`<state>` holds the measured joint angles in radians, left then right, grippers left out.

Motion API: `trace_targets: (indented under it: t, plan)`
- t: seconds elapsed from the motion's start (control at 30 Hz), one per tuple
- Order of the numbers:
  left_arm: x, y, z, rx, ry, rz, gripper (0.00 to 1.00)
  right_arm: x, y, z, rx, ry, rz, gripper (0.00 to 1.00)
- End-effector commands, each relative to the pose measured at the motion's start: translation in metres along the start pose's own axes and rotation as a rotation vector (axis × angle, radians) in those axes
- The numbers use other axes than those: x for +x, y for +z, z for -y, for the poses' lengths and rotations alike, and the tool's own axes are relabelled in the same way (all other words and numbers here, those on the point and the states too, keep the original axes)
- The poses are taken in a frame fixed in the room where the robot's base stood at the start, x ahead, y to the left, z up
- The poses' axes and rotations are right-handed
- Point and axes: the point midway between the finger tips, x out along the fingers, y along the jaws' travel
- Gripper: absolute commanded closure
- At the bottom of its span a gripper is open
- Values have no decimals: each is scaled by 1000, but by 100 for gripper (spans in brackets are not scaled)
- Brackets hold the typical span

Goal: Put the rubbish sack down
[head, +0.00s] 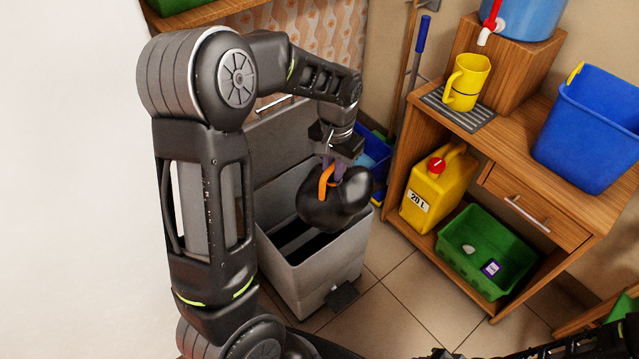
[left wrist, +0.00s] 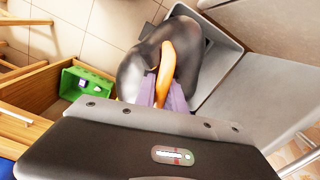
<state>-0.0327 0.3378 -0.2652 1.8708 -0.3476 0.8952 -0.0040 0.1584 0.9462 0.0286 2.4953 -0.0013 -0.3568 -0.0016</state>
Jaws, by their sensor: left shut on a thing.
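The rubbish sack (head: 336,201) is black with an orange tie (head: 325,182). My left gripper (head: 334,163) is shut on the top of the sack. The sack hangs over the open grey bin (head: 318,277), at about its right rear rim; I cannot tell if it touches the rim. In the left wrist view the sack (left wrist: 143,66) and its orange tie (left wrist: 167,65) are between the purple fingers, with part of the bin (left wrist: 218,72) behind. My right gripper is not clearly in view; only dark arm parts show at the lower right of the head view.
A wooden shelf unit (head: 517,191) stands to the right, with a yellow jerrycan (head: 435,190), a green crate (head: 466,275), a yellow jug (head: 466,82) and a blue bucket (head: 590,130). A blue container (head: 374,150) is behind the sack. Tiled floor (head: 405,320) is free in front of the shelf.

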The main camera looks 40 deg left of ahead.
Motion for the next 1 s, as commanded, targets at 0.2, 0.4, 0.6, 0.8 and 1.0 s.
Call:
trace_targets:
  t: [0.2,0.4,0.6,0.8,1.0]
  plan:
    - [9,-36,-35,-39,3,-11,100,57,0,-22,0,0,-1,64]
    - [10,-59,-79,-34,10,-10,100,103,0,-40,-1,1,-1,64]
    - [8,-69,-110,-10,14,-8,100,127,0,-50,-1,1,-2,64]
    - [5,-71,-120,-1,15,-5,100,132,0,-52,-1,1,-2,64]
    - [4,-71,-120,-1,16,-5,100,131,0,-51,-1,1,-2,64]
